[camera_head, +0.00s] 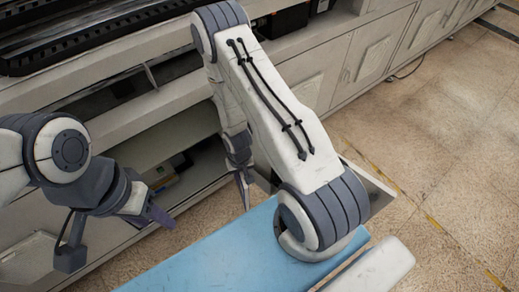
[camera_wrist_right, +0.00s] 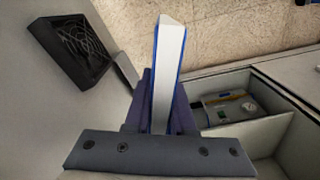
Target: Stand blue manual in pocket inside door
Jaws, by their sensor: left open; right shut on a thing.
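The blue manual (camera_wrist_right: 167,70) shows edge-on in the right wrist view, with white page edges between blue covers. My right gripper (camera_wrist_right: 160,105) is shut on it. In the head view this gripper (camera_head: 243,185) points down in front of the open cabinet, and I cannot make out the manual there. A grey panel (camera_wrist_right: 40,115), which looks like the inside of the door, is left of the manual. It carries a dark open box with a mesh-like pattern (camera_wrist_right: 78,50); I cannot tell whether this is the pocket. My left gripper (camera_head: 150,212) is open and empty at the left.
The open cabinet compartment (camera_head: 200,165) holds small items, also visible in the right wrist view as a tray-like recess (camera_wrist_right: 225,105). Closed cabinet doors (camera_head: 375,55) run to the upper right. The tiled floor (camera_head: 440,140) at the right is clear.

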